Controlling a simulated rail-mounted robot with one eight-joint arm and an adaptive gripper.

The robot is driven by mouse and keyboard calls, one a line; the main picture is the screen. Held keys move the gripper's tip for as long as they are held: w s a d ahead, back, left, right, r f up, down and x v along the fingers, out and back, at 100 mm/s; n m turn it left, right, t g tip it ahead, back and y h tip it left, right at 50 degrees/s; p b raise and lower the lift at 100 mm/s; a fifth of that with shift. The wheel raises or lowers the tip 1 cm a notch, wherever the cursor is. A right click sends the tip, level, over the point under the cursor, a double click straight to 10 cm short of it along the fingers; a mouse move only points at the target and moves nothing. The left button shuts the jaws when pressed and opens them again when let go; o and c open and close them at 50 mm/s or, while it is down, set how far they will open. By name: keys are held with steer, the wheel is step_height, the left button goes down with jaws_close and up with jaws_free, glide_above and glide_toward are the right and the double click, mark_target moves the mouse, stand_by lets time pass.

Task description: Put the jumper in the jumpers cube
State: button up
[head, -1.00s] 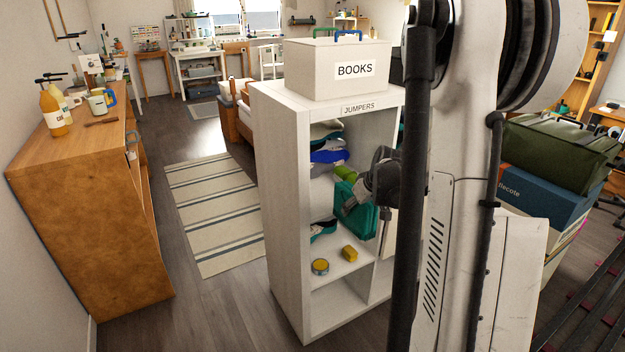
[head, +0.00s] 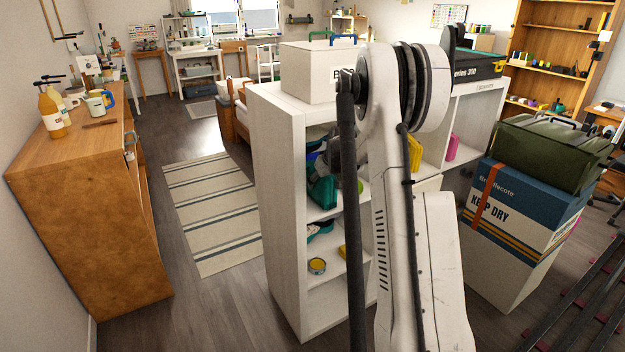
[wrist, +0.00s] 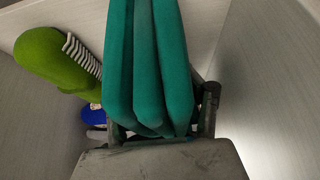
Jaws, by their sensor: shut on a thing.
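The jumper is a folded teal bundle (head: 322,192) in the head view, at the left opening of the white shelf unit (head: 283,190). In the wrist view the teal jumper (wrist: 147,65) fills the middle, its folds between the fingers of my gripper (wrist: 155,125). My gripper is shut on it. Pale panels rise on both sides in the wrist view. The jumpers cube is at the unit's upper left; its label is hidden behind my arm. A green item with a striped cuff (wrist: 58,58) and a blue item (wrist: 95,116) lie left of the jumper.
A white box (head: 308,72) stands on the unit. A tin (head: 317,266) and dark teal shoes (head: 320,229) lie in lower compartments. Yellow (head: 415,153) and pink (head: 451,147) items sit in compartments to the right. A blue box (head: 520,215) stands at right. My arm hides much of the unit.

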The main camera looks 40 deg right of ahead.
mark_target(333, 195)
steer(key=w, duration=0.3)
steer(key=shift+w+d+p, duration=0.25)
steer(key=shift+d+p, duration=0.05)
steer(key=shift+f, duration=0.25)
steer(key=shift+f, duration=0.2)
steer(key=o, duration=1.5)
steer(key=shift+o, duration=0.2)
steer(key=shift+s+r, duration=0.15)
steer(key=shift+r, duration=0.4)
steer(key=s, duration=0.4)
steer(key=s+a, duration=0.1)
steer(key=s, duration=0.3)
steer(key=s+a+p, duration=0.1)
steer(key=s, duration=0.3)
steer(key=shift+s+r, duration=0.1)
steer(key=shift+r, duration=0.05)
